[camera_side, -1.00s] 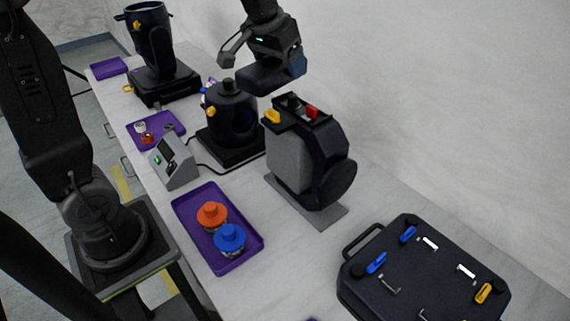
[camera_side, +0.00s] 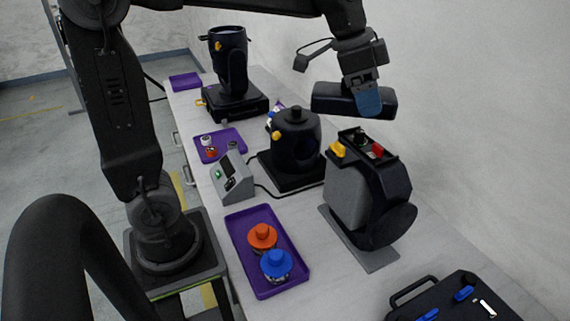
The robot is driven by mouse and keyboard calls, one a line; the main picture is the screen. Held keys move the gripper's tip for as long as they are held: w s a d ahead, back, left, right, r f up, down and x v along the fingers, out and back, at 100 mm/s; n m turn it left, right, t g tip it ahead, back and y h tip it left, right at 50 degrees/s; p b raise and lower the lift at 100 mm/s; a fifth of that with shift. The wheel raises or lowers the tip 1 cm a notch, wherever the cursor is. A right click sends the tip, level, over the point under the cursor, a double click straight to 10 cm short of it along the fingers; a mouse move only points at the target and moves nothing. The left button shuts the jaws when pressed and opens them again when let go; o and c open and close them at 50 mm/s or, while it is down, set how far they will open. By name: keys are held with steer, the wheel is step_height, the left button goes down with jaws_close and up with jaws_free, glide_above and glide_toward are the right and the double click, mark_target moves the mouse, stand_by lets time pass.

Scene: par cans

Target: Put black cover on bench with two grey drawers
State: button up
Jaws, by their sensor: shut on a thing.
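The black cover (camera_side: 335,98) is a dark, rounded block held in the air at the upper middle. My gripper (camera_side: 369,101), with blue fingertips, is shut on it near its right part. Below it stands a dark lamp unit (camera_side: 390,220) with its top open, showing a yellow part (camera_side: 338,150) and a red part (camera_side: 377,150). A gap shows between the cover and this open top. The bench (camera_side: 330,290) is a long pale worktop; small handles (camera_side: 188,175) show along its left side, and its drawers are mostly hidden.
Two other dark lamps (camera_side: 296,140) (camera_side: 232,50) stand farther back. A purple tray (camera_side: 285,291) holds orange and blue capped items. A grey control box (camera_side: 233,178) and a black case (camera_side: 455,306) are nearby. Free worktop lies between tray and case.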

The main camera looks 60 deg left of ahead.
steer(key=s+d+m+g+h, duration=0.1)
steer(key=s+d+m+g, duration=0.65)
steer(key=m, duration=0.75)
steer(key=m+y, duration=0.4)
steer(key=m, duration=1)
glide_above(307, 318)
steer(key=w, duration=0.1)
step_height(307, 318, down, 28)
steer(key=shift+g, duration=0.35)
steer(key=shift+w+f, duration=0.2)
steer(key=shift+f, duration=4.25)
steer(key=shift+f, duration=0.1)
steer(key=o, duration=0.9)
steer(key=shift+c, duration=0.2)
steer(key=v, duration=1.2)
